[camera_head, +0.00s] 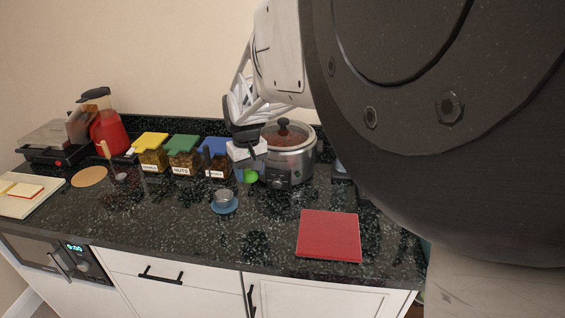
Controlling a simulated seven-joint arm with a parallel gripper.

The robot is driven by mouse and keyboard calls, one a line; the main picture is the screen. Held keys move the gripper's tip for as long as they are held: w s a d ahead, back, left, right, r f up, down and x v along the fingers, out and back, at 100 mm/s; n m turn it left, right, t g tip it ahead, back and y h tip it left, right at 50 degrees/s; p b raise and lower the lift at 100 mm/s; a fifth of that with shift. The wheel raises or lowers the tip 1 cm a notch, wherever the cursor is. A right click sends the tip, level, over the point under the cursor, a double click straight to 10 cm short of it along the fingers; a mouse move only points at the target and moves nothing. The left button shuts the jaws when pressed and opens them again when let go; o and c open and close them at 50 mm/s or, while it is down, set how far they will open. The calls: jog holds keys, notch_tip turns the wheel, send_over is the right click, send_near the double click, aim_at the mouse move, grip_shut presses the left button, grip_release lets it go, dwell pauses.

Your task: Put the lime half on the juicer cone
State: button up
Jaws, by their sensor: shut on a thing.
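A small bright green lime half (251,176) shows at the tips of my gripper (246,172), which is shut on it. It appears held above the counter, in front of the steel cooker. The juicer (225,201), a small grey piece on a blue round base, stands on the dark counter below and a little left of the lime half. The lime half and the juicer are apart. The juicer's cone is too small to make out clearly. The fingers and part of the lime half are hard to separate at this size.
A steel cooker (291,160) stands just right of my gripper. Jars with yellow, green and blue lids (183,145) stand at the back left, near a red blender (110,131). A red board (329,236) lies front right. The counter left of the juicer is clear.

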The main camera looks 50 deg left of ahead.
jog(key=s+f+n, duration=0.1)
jog(key=s+f, duration=0.2)
jog(key=s, duration=0.7)
jog(key=shift+s+a, duration=0.35)
send_over(222, 223)
jog(key=shift+a+f, duration=0.1)
jog(key=shift+f, duration=2.3)
jog(key=shift+f, duration=0.1)
jog(key=shift+f, duration=2)
jog(key=shift+f, duration=0.15)
